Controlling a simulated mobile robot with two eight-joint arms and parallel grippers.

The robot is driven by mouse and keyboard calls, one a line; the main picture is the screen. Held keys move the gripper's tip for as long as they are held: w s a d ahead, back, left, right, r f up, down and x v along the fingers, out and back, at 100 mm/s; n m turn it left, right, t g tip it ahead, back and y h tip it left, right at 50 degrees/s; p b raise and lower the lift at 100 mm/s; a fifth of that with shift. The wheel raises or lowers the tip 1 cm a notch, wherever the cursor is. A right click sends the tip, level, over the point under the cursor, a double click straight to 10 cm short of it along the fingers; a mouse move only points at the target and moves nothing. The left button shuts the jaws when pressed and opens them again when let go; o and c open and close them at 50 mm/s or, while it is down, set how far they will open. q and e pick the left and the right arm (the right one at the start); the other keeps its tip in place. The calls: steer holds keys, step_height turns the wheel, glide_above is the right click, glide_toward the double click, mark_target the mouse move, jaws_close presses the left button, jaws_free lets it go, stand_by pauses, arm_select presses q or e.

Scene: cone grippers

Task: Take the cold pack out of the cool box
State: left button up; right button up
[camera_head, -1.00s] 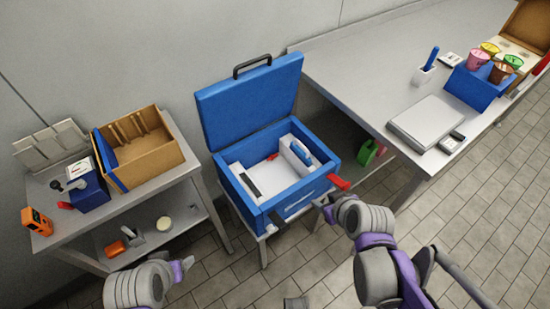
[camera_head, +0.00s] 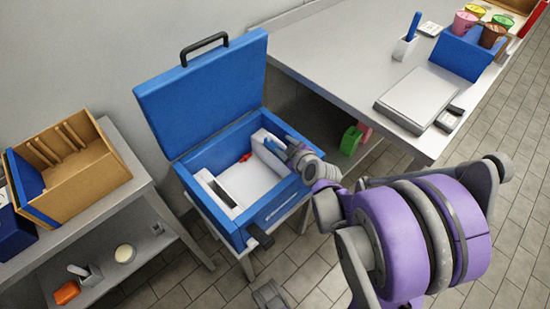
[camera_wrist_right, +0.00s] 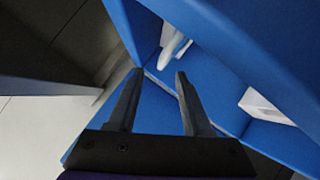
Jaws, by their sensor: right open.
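The blue cool box (camera_head: 250,222) stands open on a stand, its lid (camera_head: 205,92) tilted up at the back. Inside, along the right wall, is a white slab with a blue part (camera_head: 262,149), which looks like the cold pack. My right gripper (camera_head: 289,150) is at the box's right side, beside the slab and partly hidden. In the right wrist view my right gripper (camera_wrist_right: 157,75) is open, with nothing seen between its fingers and blue box walls around them. My left gripper is out of view.
A white block with a dark strip (camera_head: 222,192) lies along the box's left side. A small red piece (camera_head: 245,157) shows inside; I cannot tell what it belongs to. A cart with a wooden organiser (camera_head: 75,165) stands left. The grey bench (camera_head: 335,55) stands right.

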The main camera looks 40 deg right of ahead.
mark_target(278, 142)
steer(key=b+x, duration=0.2)
steer(key=x, duration=0.3)
steer(key=shift+w+a+f, duration=0.1)
steer(key=shift+w+f, duration=0.05)
steer(key=shift+f, duration=0.15)
steer(key=shift+r, duration=0.1)
jaws_close()
stand_by(1.0)
